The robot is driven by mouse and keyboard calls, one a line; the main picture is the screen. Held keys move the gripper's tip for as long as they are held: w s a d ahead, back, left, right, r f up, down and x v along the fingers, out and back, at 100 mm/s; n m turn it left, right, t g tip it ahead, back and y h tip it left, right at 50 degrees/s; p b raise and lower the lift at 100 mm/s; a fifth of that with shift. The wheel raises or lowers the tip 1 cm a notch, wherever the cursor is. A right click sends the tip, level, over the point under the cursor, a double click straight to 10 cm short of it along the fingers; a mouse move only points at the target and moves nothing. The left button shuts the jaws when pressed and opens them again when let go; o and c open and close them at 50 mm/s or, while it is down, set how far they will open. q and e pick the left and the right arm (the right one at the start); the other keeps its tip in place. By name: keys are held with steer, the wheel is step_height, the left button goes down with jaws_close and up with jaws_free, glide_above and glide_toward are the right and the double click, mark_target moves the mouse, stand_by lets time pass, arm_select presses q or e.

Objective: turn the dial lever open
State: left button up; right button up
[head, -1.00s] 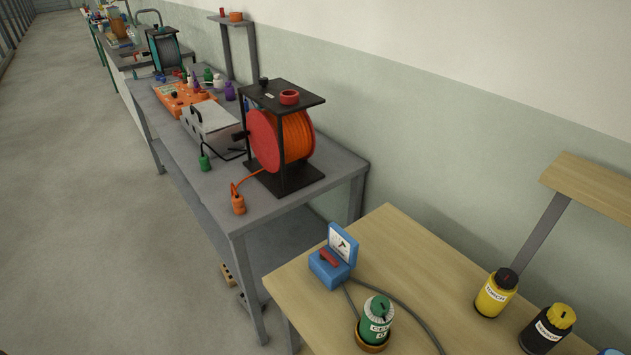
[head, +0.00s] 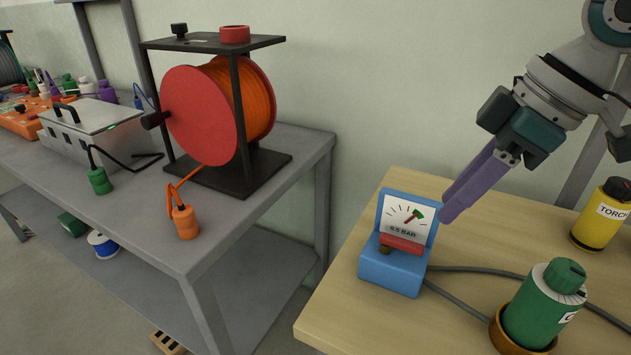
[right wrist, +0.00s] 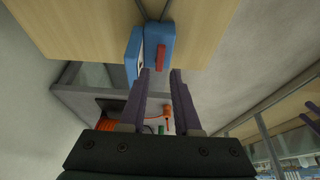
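The blue dial box (head: 395,270) stands on the wooden bench, near its left edge. Its upright panel carries a white dial (head: 405,216) marked in BAR, with a dark needle toward the upper right. The red dial lever (head: 402,244) lies crosswise in front of the panel; it also shows in the right wrist view (right wrist: 161,57). My right gripper (head: 447,207) has purple fingers and hangs above and right of the dial box. In the right wrist view its fingers (right wrist: 160,73) are apart and empty, with the lever beyond the tips. My left gripper is out of view.
A green bottle (head: 545,305) stands in a brass ring right of the box, with grey hoses behind it. A yellow torch bottle (head: 603,215) is farther right. A cable reel (head: 215,110) stands on the grey table to the left.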

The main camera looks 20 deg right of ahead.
mark_target(411, 243)
steer(key=b+x, duration=0.1)
steer(key=x, duration=0.6)
steer(key=shift+f, duration=0.4)
steer(key=shift+a, duration=0.1)
jaws_close()
